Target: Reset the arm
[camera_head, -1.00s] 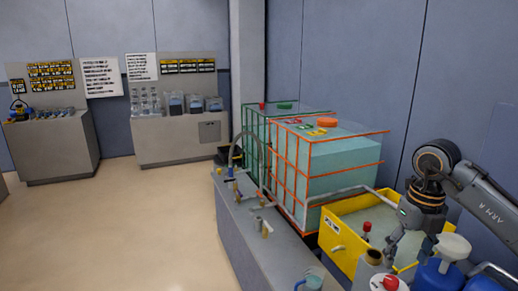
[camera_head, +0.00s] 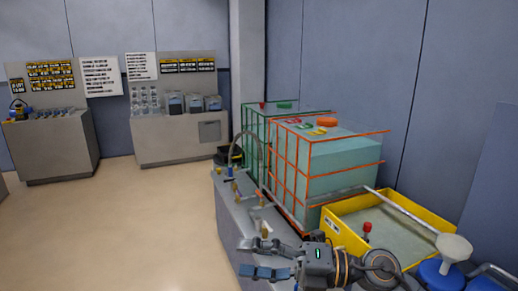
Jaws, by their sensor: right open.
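My right gripper (camera_head: 246,259) is in the lower middle of the head view. It points left over the near end of the grey bench (camera_head: 229,222). Its two fingers are spread apart with nothing between them. My right arm comes in from the lower right, low in front of the yellow tray (camera_head: 345,241). The gripper and wrist hide part of the near bench top. My left gripper is not in view.
The yellow tray holds a red-topped item (camera_head: 367,228), with a pale rod (camera_head: 405,211) across it. Orange-caged (camera_head: 290,170) and green-caged (camera_head: 253,125) tanks stand behind. A white funnel (camera_head: 454,247) and blue containers (camera_head: 436,272) are at lower right. The floor at left is clear.

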